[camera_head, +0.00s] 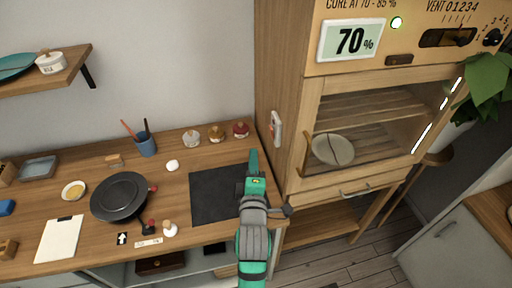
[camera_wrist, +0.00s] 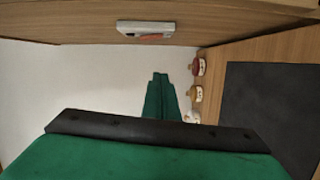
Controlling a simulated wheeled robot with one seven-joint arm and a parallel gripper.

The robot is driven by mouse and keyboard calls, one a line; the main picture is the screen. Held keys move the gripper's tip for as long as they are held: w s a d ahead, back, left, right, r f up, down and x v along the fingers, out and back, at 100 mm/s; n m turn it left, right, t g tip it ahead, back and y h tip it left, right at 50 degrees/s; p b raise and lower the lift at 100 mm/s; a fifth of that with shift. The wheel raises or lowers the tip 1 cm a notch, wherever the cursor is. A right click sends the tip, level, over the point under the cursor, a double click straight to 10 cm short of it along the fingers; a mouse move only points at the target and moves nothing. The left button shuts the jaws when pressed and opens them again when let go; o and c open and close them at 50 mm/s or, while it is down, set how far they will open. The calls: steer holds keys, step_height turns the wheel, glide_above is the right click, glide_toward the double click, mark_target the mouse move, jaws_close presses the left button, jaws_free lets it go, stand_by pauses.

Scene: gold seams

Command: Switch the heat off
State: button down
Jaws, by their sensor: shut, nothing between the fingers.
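A white switch box (camera_head: 276,128) with a reddish part is fixed to the left side of the wooden cabinet (camera_head: 290,75). It also shows in the wrist view (camera_wrist: 130,27), above my fingertips; the setting of its reddish part is too small to tell. My gripper (camera_head: 253,155) is shut and empty, over the rear right of the dark mat, left of and below the box. In the wrist view my gripper (camera_wrist: 160,76) points toward the wall, apart from the box. A black round pan or hotplate (camera_head: 119,195) with red-tipped parts sits on the counter.
Several lidded jars (camera_head: 216,134) and a blue cup (camera_head: 145,145) stand at the back. The dark mat (camera_head: 212,195) is bare.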

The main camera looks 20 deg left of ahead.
steer(key=v, duration=0.4)
steer(key=shift+s+d+f, duration=0.15)
steer(key=shift+s, duration=0.05)
stand_by(0.4)
steer(key=s+d+f+m, duration=0.1)
steer(key=f, duration=0.1)
steer(key=s+d+f+m+h, duration=0.1)
steer(key=s+d+f+m, duration=0.1)
steer(key=f, duration=0.1)
steer(key=s+d+f+m+h, duration=0.1)
steer(key=s+d+f+m, duration=0.1)
steer(key=shift+f, duration=0.25)
steer(key=s+d+f+m+h, duration=0.1)
steer(key=s+d+f+m, duration=0.2)
steer(key=s, duration=0.6)
steer(key=s+d+f+m+h, duration=0.2)
steer(key=s+d+f+m, duration=0.1)
steer(key=s+d+m, duration=0.2)
steer(key=s+d+f+m+g+h, duration=0.1)
steer(key=s+d+f+m, duration=0.2)
steer(key=s, duration=1)
steer(key=d+m, duration=0.2)
steer(key=m, duration=0.3)
steer(key=shift+s, duration=0.3)
